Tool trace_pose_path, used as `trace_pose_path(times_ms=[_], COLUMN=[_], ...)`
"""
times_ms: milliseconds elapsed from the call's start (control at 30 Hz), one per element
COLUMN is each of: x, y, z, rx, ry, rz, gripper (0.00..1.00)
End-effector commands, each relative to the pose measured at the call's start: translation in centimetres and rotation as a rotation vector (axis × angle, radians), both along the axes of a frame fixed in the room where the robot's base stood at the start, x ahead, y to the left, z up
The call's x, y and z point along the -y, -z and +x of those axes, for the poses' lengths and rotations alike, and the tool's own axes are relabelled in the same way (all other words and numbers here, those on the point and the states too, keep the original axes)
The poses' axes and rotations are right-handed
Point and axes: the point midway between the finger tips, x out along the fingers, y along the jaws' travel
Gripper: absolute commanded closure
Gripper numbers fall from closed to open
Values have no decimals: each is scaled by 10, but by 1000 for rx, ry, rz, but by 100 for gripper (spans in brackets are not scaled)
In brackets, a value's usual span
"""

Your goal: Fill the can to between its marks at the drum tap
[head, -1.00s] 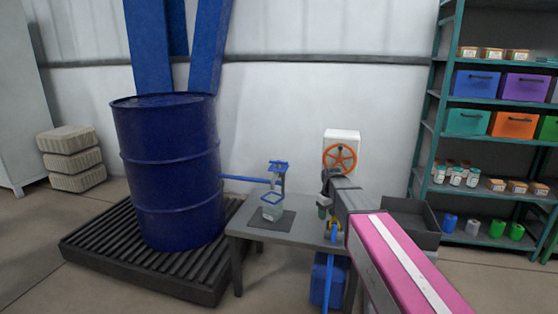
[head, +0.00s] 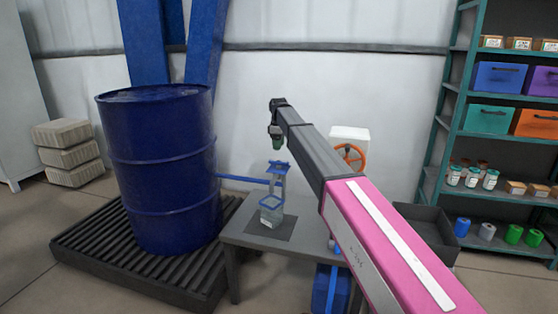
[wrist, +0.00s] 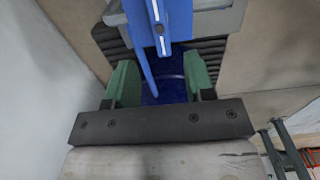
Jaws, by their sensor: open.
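The can (head: 271,216), a small pale see-through vessel with a blue rim, stands on a dark mat on the grey table. Its marks and any liquid level are too small to tell. The blue tap (head: 279,166) is just above it, at the end of a pipe (head: 242,179) from the dark blue drum (head: 165,165). My gripper (head: 277,142) is above the tap, fingers pointing down. In the wrist view its green fingers (wrist: 160,82) are apart and empty, with a blue tap part (wrist: 171,22) at the top, beyond them.
The drum stands on a black slatted pallet (head: 80,252). A shelf (head: 440,125) stands far right.

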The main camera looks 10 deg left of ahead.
Motion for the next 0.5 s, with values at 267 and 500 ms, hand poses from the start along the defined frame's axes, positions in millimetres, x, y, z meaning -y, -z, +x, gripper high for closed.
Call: trace_pose_path(times_ms=[267,500], x=[1,0], y=[51,76], z=[0,0], rx=[-1,0], ry=[2,2], rz=[-1,0], gripper=[51,51])
